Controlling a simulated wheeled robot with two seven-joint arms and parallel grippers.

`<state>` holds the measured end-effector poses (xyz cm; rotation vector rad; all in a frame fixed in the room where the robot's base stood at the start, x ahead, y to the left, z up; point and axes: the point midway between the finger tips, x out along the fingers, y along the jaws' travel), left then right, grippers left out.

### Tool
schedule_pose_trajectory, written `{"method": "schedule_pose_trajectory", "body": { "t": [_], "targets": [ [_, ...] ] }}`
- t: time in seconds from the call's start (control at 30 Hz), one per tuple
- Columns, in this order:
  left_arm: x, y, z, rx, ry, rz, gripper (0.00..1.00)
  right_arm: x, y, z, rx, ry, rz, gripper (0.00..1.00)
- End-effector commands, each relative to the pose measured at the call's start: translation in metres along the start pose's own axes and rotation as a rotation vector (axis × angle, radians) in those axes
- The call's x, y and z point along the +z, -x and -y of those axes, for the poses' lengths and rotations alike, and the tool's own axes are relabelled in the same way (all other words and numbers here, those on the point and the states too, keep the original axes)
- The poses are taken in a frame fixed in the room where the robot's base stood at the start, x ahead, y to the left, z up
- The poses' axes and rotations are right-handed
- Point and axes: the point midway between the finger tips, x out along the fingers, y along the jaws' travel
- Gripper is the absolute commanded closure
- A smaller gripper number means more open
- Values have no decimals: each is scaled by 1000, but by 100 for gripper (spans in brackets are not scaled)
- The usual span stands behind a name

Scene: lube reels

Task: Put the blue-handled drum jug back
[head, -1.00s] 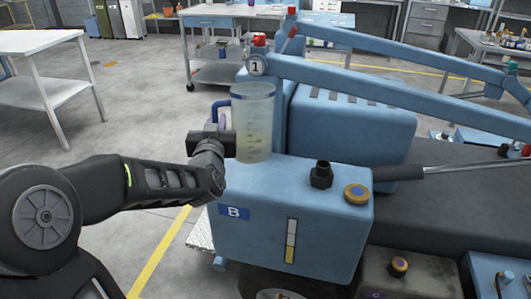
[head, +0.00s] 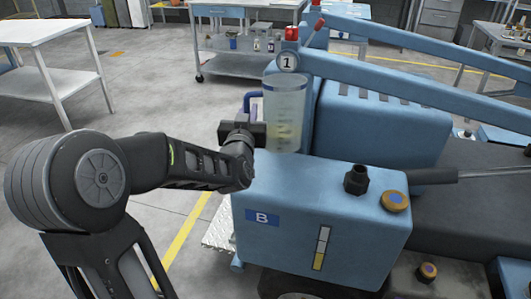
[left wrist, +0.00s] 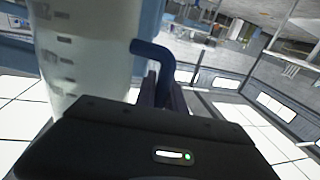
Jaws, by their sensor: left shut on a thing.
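The drum jug (head: 284,115) is a clear, graduated cylinder with a blue rim and some yellowish liquid low inside. It is upright, over the far left corner of the blue tank marked B (head: 320,215); I cannot tell whether its base touches the tank. My left gripper (head: 256,128) is shut on the jug's blue handle, on the jug's left side. In the left wrist view the handle (left wrist: 155,52) runs down between the fingers, and the jug wall (left wrist: 80,55) fills the upper left. My right gripper is not in view.
The tank top has a black filler neck (head: 357,180) and a yellow-rimmed cap (head: 395,201). Blue reel arms (head: 400,70) rise behind the jug. A white table (head: 40,32) stands at the left, and a workbench (head: 245,50) stands behind. Open floor lies between them.

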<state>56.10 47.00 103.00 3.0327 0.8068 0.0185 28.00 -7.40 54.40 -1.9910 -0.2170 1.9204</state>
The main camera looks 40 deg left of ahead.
Motion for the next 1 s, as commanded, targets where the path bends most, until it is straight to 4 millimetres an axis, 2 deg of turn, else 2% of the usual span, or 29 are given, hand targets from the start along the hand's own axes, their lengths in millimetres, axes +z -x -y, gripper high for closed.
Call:
{"method": "schedule_pose_trajectory", "body": {
  "t": [0.1,0.2,0.3,0.6,0.87,1.0],
  "targets": [
    [25,0,0,-1,-1,4,100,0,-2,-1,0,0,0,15],
    [40,0,0,0,1,2,100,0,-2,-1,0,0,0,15],
    [46,0,0,0,1,-1,100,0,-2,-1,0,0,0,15],
    [47,0,0,0,1,-2,100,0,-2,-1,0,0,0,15],
    [80,1,0,1,0,3,100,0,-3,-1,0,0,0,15],
    [84,1,0,1,1,-2,100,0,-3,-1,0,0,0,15]
  ]
}}
